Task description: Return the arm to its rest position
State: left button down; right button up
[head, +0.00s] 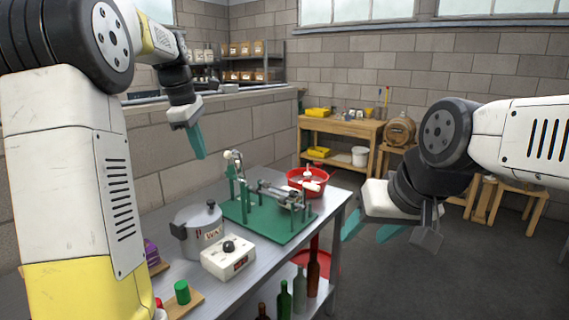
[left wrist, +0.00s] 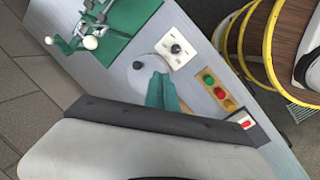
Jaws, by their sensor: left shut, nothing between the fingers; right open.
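My left arm rises at the left of the head view and bends over, with its gripper (head: 200,142) hanging above the back of the metal table (head: 165,232). Its green fingers are together and hold nothing. In the left wrist view the shut fingers (left wrist: 162,92) show over the table, in front of the pot. My right arm comes in from the right of the head view. Its gripper (head: 385,235) is in the air beyond the table's right edge, with the fingers apart and empty.
The table holds a green-based machine (head: 268,215), a metal pot (head: 197,232), a white control box (head: 229,258) and a red bowl (head: 308,180). Several bottles (head: 284,300) stand below. A wooden bench (head: 342,130) and a barrel (head: 399,132) are behind.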

pick_arm(q)
jog(key=s+d+f+m+t, duration=0.1)
jog(key=s+d+f+m, duration=0.1)
jog(key=s+m, duration=0.4)
jog(key=s+d+f+m+t, duration=0.1)
jog(key=s+d+f+m, duration=0.1)
jog(key=s+m, duration=0.4)
jog(key=s+d+f+m+t, duration=0.2)
jog(key=s+d+m, duration=0.2)
jog(key=s, duration=1)
jog(key=shift+s+d+f+m+h, duration=0.2)
jog(key=shift+f+m+h, duration=0.15)
jog(key=shift+m, duration=0.55)
